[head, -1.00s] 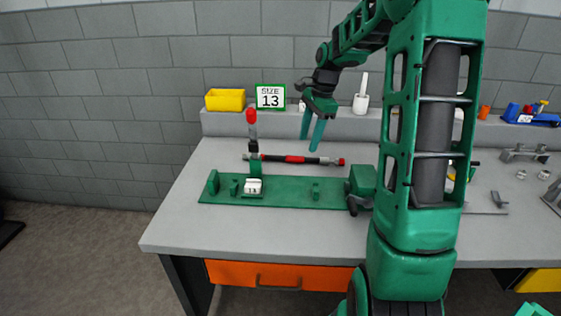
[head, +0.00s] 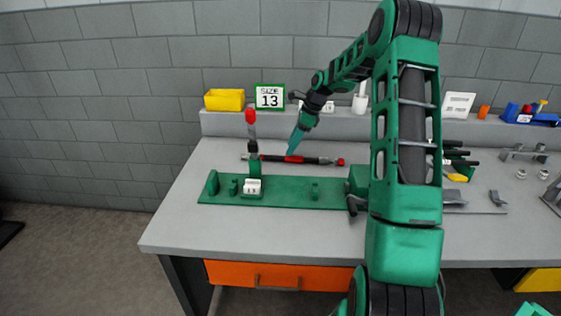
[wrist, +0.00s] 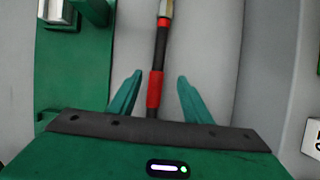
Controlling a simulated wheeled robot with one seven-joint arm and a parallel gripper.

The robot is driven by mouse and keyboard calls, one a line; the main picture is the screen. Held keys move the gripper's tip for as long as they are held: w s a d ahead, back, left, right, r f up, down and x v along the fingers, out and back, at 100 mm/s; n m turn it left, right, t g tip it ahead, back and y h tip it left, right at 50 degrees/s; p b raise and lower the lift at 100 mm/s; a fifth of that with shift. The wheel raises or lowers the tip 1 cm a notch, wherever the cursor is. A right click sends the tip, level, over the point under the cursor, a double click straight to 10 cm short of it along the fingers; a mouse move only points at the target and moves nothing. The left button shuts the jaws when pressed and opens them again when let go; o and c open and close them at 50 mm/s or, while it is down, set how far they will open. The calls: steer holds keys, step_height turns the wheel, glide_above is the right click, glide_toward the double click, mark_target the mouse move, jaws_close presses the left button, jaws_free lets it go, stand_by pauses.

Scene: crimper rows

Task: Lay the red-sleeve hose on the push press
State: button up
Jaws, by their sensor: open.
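The red-sleeve hose (head: 325,161) lies on the bench behind the green fixture, running left to right. It is dark with red ends and a red sleeve (head: 294,159) near its middle. The green fixture that looks like the push press (head: 290,193) has a long base plate, an upright red-handled lever and a white block marked 13. My gripper (head: 292,151) points down at the hose's middle. In the wrist view my gripper (wrist: 160,78) is open, one finger on each side of the hose, with the red sleeve (wrist: 154,90) between them. Whether the fingers touch it is unclear.
A yellow bin (head: 225,100) and a SIZE 13 sign (head: 270,96) stand on the back ledge. The red-handled lever (head: 251,125) rises left of my gripper. Tools and metal parts lie on the right of the bench. The bench front left is clear (head: 185,225).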

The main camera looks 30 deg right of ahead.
mark_target(284, 158)
steer(key=shift+a+x, duration=0.2)
steer(key=shift+x, duration=2.4)
steer(key=shift+r, duration=0.1)
jaws_close()
